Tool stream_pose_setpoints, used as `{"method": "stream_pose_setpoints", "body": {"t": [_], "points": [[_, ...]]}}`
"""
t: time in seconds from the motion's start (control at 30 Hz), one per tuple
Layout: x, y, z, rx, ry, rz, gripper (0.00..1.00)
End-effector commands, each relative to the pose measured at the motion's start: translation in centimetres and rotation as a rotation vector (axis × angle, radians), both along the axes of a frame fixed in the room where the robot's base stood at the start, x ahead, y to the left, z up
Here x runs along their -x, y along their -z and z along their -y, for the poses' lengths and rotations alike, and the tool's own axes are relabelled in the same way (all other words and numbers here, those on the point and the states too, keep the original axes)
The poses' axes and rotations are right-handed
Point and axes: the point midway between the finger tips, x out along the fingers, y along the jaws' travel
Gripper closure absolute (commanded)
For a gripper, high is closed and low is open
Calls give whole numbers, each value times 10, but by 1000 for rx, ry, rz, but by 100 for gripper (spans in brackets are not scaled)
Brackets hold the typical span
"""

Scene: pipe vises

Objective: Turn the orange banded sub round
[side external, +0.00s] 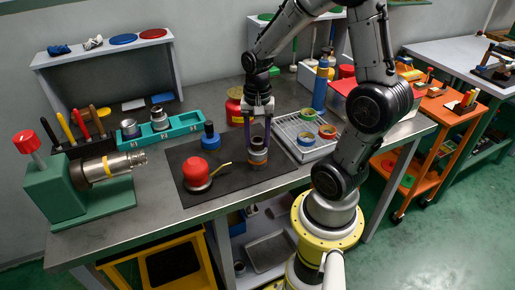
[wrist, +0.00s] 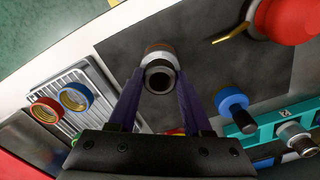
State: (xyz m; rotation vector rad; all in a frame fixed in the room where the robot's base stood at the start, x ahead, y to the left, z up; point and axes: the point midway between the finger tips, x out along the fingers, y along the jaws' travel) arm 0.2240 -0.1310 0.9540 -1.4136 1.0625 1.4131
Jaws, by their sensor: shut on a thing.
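The orange banded sub (side external: 258,152), a short dark and steel cylinder with an orange-brown band low down, is upright at the right part of the black mat. In the wrist view its open bore (wrist: 159,77) faces the camera, and the band shows at its far edge. My gripper (side external: 257,146) points down with its purple fingers on both sides of the sub, shut on it. The fingers also show in the wrist view (wrist: 158,88). I cannot tell whether the sub's bottom touches the mat.
A green vise (side external: 55,190) at left holds a steel pipe with a yellow band (side external: 107,166). On the black mat (side external: 235,187) are a red-topped pot (side external: 196,172) and a blue-topped item (side external: 210,136). A grey tray (side external: 290,126) with colored rings is close at right. A teal rack (side external: 180,127) lies behind left.

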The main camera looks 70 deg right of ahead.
Motion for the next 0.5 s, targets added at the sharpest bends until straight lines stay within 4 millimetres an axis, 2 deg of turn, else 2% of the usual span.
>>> {"method": "stream_pose_setpoints", "body": {"t": [0.37,0.5], "points": [[0,-3,0,1,-3,1,100],[0,-3,0,1,-91,1,100]]}}
